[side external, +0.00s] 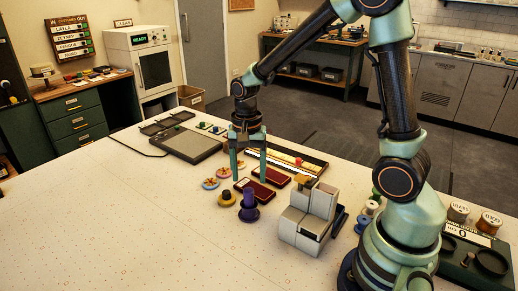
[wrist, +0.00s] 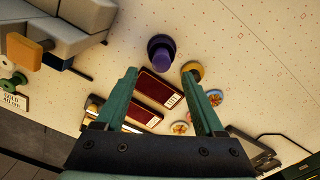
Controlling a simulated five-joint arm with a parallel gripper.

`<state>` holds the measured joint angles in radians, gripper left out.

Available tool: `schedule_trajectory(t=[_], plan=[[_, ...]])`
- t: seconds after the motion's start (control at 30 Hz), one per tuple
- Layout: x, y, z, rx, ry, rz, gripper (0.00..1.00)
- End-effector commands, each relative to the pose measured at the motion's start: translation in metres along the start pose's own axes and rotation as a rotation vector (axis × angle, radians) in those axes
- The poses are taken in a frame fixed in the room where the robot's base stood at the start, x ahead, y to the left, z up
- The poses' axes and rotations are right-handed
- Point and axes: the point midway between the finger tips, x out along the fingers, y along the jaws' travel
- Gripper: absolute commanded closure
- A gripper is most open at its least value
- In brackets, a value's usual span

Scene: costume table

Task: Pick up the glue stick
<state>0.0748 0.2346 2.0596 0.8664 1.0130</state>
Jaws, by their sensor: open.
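A purple upright cylinder on a wider round base (side external: 249,202) stands on the table; it also shows in the wrist view (wrist: 161,53). It looks most like the glue stick, but I see no readable label on it. My gripper (side external: 249,181) points down with its fingers spread, empty, above two dark red flat boxes (side external: 271,177). In the wrist view, the fingertips (wrist: 159,75) frame a red box (wrist: 153,87), and the purple cylinder lies just beyond them, outside the jaws.
A yellow knob-shaped item (side external: 227,197) stands left of the purple one, near round decorated discs (side external: 210,183). A grey-white block stand (side external: 307,215) is close on the right. A black tray (side external: 312,162) and grey case (side external: 190,146) lie behind. The front left table is clear.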

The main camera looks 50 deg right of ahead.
Motion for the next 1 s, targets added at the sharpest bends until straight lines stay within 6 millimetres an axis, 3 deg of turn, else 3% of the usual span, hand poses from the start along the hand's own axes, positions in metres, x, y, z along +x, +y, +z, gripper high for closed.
schedule_trajectory(t=[0.27, 0.6, 0.9, 1.0], plan=[[0.022, 0.000, 0.001, -0.002, -0.001, 0.002, 0.29], [0.066, -0.001, 0.003, -0.002, -0.001, 0.002, 0.29], [0.069, -0.002, 0.003, -0.002, 0.001, -0.001, 0.29], [0.069, -0.002, 0.003, -0.002, 0.001, -0.001, 0.68]])
